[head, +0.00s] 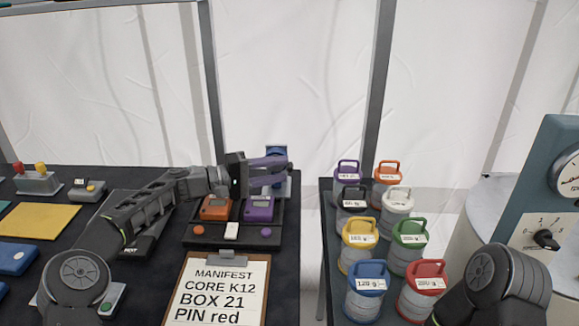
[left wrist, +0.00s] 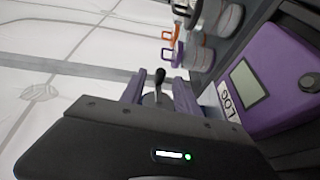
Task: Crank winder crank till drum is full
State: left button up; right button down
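My left gripper (head: 288,164), with purple fingers, reaches in from the left over the back of the dark table. In the left wrist view its fingers (left wrist: 158,88) stand apart, with a black crank knob (left wrist: 159,75) on a thin stem between them. Gaps show on both sides of the knob. The blue winder (head: 276,151) stands behind the gripper and is largely hidden by it. Its drum and how full it is cannot be made out. My right gripper is out of view; only part of my right arm shows at the lower right.
An orange box (head: 215,208) and a purple box (head: 259,209) sit in a dark tray just under the gripper. A manifest clipboard (head: 218,290) lies in front. Several lidded canisters, including a yellow one (head: 358,246), stand on the right table, across a gap.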

aim_at(290, 165)
pick_arm(q)
jog(key=shift+x, duration=1.85)
grip_shut()
